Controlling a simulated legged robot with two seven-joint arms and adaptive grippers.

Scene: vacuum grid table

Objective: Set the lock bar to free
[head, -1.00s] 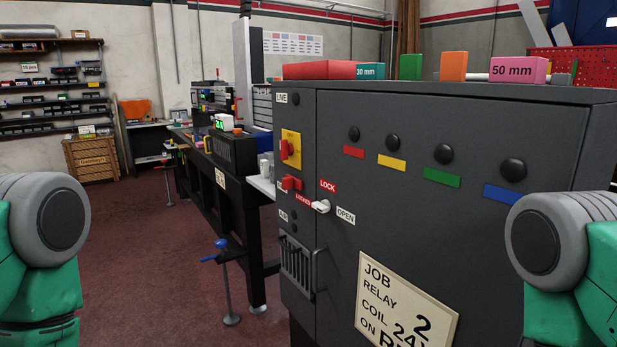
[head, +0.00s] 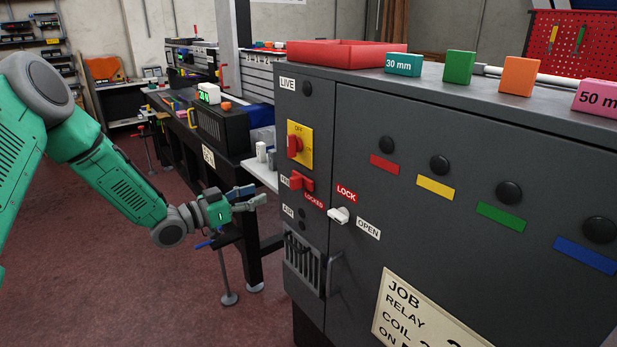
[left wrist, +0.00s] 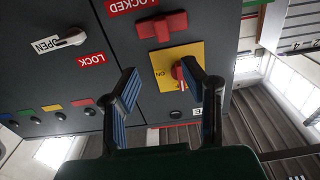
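The red lock bar (head: 301,181) sits on the front of a grey cabinet, by its left edge, next to a red LOCKED label (head: 314,201). The label left of the bar is too small to read. In the left wrist view, the picture is turned over and the bar (left wrist: 163,25) is near the top, below the LOCKED label (left wrist: 130,6). My left gripper (head: 256,195) is open and empty, left of the cabinet front and apart from the bar. Its two blue-padded fingers (left wrist: 160,68) stand wide apart in the wrist view. My right gripper is not in view.
Above the bar is a yellow plate with a red rotary switch (head: 295,145). To its right is a white door handle (head: 339,215) between LOCK and OPEN labels. A vent grille (head: 303,262) and a grey pull handle are below. A black workbench (head: 225,130) stands behind my left gripper.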

